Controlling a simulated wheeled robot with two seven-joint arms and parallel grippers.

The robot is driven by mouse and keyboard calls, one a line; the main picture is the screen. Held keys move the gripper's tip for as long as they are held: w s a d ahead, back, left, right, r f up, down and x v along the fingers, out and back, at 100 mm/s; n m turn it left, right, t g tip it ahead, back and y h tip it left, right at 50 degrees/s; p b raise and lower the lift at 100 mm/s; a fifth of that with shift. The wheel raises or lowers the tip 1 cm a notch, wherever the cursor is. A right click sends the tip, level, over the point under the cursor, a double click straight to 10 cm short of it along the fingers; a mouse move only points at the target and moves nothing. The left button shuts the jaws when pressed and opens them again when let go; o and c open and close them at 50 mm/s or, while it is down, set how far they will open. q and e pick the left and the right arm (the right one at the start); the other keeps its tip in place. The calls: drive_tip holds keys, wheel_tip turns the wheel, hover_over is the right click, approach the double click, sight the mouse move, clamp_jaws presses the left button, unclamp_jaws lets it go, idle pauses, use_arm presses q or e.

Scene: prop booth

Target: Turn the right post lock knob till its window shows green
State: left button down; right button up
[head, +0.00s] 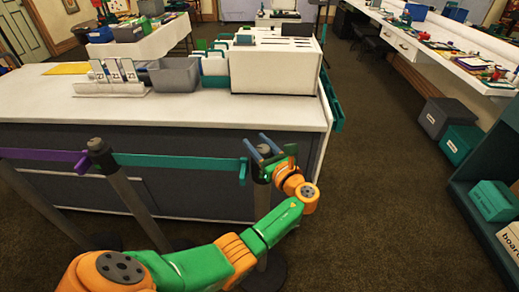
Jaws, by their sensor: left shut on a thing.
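The right post (262,205) stands in front of the white-topped counter. A teal belt (185,162) runs to it from the left post (128,195). My left gripper (257,146), with blue fingers, is at the head of the right post and shut on what appears to be its lock knob. The knob and its window are hidden by the fingers and wrist, so I cannot tell the window's colour. My right gripper is not in view.
The counter (190,112) behind the posts carries a grey bin (174,74), number cards (113,72) and a white box unit (272,68). A purple belt (45,155) leaves the left post leftward. Dark carpet lies clear at right, before a teal shelf (466,205).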

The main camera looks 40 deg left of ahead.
sight(268, 154)
use_arm(q)
drive_tip(key=shift+s+n+g+y+b, duration=0.15)
drive_tip(key=shift+n+g+y+b, duration=0.25)
drive_tip(key=shift+n+g+b, duration=0.4)
drive_tip(key=shift+g, duration=0.3)
drive_tip(key=shift+c, duration=1.7)
unclamp_jaws()
drive_tip(key=shift+a, duration=0.1)
drive_tip(key=v, duration=0.7)
drive_tip(key=shift+b, duration=0.3)
